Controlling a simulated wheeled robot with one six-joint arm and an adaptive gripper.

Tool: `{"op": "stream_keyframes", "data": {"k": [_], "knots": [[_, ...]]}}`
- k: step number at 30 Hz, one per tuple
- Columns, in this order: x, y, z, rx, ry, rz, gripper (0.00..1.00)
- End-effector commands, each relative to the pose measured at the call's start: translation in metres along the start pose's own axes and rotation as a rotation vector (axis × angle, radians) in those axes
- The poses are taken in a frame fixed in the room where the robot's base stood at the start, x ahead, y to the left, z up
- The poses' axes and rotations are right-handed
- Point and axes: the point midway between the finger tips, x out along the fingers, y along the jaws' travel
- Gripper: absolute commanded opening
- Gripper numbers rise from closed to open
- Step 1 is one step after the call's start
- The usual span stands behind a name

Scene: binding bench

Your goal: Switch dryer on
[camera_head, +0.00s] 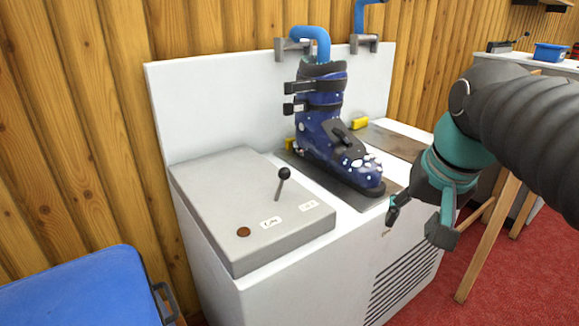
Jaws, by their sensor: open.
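The dryer (223,290) is a white cabinet with a white back panel against the wall. Its grey control box (210,185) is on the left of the top. A lever with a black ball knob (284,173) stands up from the box, leaning slightly right. Two small white labels lie in front of the lever; their writing is too small to read surely. A blue ski boot (325,130) with white spots stands on the dryer, under a blue pipe (312,38). My gripper (408,222) is open and empty, to the right of the lever and in front of the boot.
A round brown spot (243,231) is on the control box. A blue case (85,290) stands at the lower left. A workbench (515,60) with a blue bin (550,53) is at the back right. The space above the control box is clear.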

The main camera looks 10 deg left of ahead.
Motion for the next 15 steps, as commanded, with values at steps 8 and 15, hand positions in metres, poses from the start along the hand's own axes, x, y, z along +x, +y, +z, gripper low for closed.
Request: {"op": "stream_keyframes", "data": {"k": [8, 15], "knots": [[-0.037, -0.099, -0.082, 0.046, -0.14, -0.044, 0.53], [-0.048, -0.182, -0.117, 0.069, -0.253, -0.05, 0.53]]}}
